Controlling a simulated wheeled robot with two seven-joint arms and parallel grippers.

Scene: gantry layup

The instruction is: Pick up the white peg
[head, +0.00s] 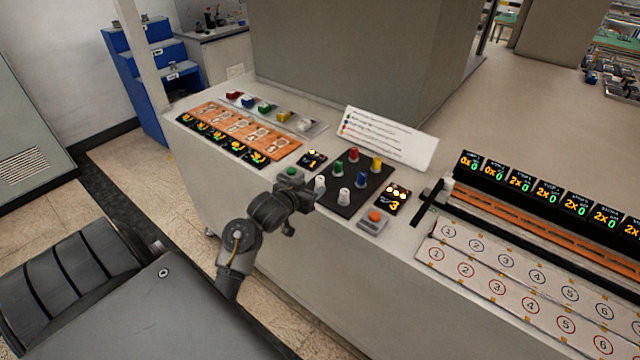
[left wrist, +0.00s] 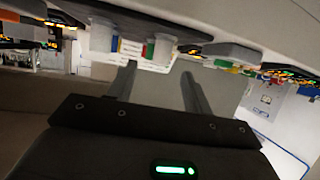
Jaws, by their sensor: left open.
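Two white pegs stand upright at the near-left side of a dark board (head: 344,208) on the bench, one at the left corner (head: 320,184) and a greyer-looking one (head: 343,196) to its right. My left gripper (head: 305,205) is open and empty, just left of these pegs and close to bench height. In the left wrist view, which appears upside down, two pale pegs (left wrist: 103,36) hang from the top, beyond the spread fingers of my left gripper (left wrist: 158,82). Neither peg appears to be between the fingers. My right gripper is out of view.
Green (head: 338,168), red (head: 353,155), yellow (head: 376,164) and blue (head: 361,180) pegs share the board. A green-button box (head: 291,174) is beside my gripper; an orange-button box (head: 374,218) stands right of the board. A white sign (head: 390,138) stands behind.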

